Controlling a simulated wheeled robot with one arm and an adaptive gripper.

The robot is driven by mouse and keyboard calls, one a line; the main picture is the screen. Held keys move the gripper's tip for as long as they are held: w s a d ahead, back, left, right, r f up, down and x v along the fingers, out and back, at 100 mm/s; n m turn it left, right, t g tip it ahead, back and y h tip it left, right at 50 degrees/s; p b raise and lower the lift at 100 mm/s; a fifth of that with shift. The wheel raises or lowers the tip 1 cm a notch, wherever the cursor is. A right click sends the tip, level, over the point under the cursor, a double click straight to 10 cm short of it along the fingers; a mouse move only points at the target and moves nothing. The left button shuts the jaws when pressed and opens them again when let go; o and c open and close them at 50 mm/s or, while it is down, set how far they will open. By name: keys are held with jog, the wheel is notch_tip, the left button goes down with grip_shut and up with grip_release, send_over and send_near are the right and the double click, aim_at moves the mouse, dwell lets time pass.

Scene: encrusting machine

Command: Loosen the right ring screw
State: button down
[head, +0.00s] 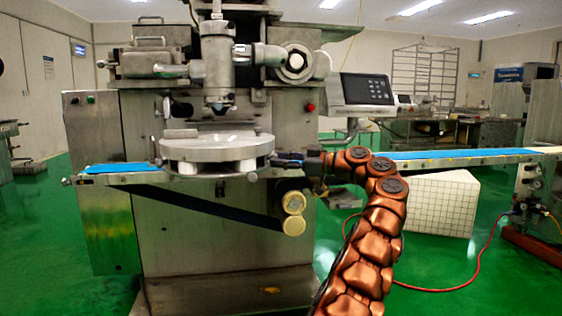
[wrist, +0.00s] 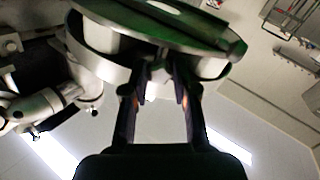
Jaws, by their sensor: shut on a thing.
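The machine's round ring assembly, with a pale disc (head: 217,146) on top, sits above the blue belt line in the head view. My gripper (head: 279,159) reaches in from the right and meets the ring's right edge. The fingers are shut on the right ring screw at the rim. The screw is small, dark and almost wholly hidden by the fingertips, so its turn cannot be told.
A nozzle head (head: 219,92) stands above the disc. A control panel (head: 367,90) is up to the right. A blue conveyor belt (head: 450,154) runs right behind my arm. A white gridded box (head: 440,203) stands on the green floor.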

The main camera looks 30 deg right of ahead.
jog(key=shift+f, duration=0.1)
jog(key=c, duration=0.9)
grip_release()
jog(key=shift+d, duration=0.1)
jog(key=v, duration=1.2)
